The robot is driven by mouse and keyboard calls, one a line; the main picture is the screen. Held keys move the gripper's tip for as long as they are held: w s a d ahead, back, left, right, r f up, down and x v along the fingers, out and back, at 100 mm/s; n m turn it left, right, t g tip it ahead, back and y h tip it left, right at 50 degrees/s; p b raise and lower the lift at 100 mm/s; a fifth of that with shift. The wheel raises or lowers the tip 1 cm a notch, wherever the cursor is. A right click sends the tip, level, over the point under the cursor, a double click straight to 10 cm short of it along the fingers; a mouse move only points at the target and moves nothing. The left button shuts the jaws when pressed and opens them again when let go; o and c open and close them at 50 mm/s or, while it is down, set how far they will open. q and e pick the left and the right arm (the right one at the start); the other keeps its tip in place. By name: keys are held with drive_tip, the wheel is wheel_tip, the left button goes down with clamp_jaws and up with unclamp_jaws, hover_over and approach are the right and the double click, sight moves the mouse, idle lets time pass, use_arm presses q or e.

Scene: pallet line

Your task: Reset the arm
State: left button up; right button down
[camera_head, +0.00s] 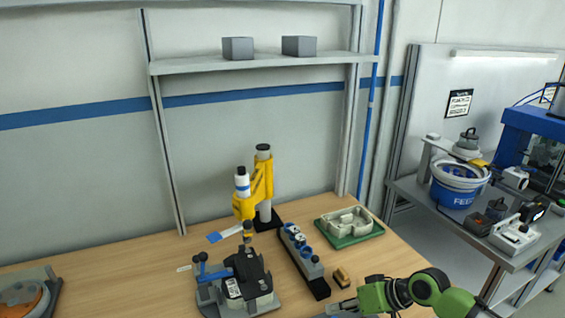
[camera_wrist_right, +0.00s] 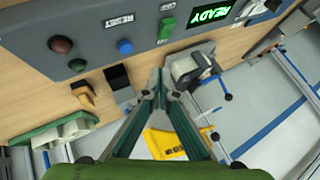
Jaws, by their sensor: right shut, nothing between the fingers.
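My right arm comes in from the lower right in the head view. Its gripper (camera_head: 343,306) is at the bottom edge, low over the front of the wooden table (camera_head: 120,268), and looks empty. In the right wrist view the fingers of the right gripper (camera_wrist_right: 160,78) come together at their tips, with nothing between them. My left arm and gripper do not show in either view.
A blue-handled clamp fixture (camera_head: 238,283), a dark rail with round parts (camera_head: 303,258), a small brown block (camera_head: 341,277) and a green tray (camera_head: 348,227) are near the right gripper. The wrist view shows a button panel (camera_wrist_right: 95,25).

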drive_tip(key=s+a+f+n, duration=0.1)
drive_tip(key=s+a+f, duration=0.15)
drive_tip(key=s, duration=0.25)
drive_tip(key=s+a+f+n+g+h, duration=0.1)
drive_tip(key=s+a+f, duration=0.1)
drive_tip(key=s+a, duration=0.3)
drive_tip(key=s+a+f+n, duration=0.1)
drive_tip(key=s+a+f, duration=0.1)
drive_tip(key=s, duration=0.4)
drive_tip(key=s+d+m+h, duration=0.4)
drive_tip(key=s+d+h, duration=0.2)
drive_tip(key=s+d, duration=0.75)
wheel_tip(320, 180, down, 29)
drive_tip(key=s+g+b, duration=0.2)
drive_tip(key=b, duration=0.2)
drive_tip(key=s+d+f+b, duration=0.3)
drive_tip(key=s+f, duration=1.4)
drive_tip(key=f, duration=0.3)
drive_tip(key=shift+f+n+g+h, duration=0.2)
drive_tip(key=shift+n+g+h, duration=0.1)
drive_tip(key=shift+g, duration=0.1)
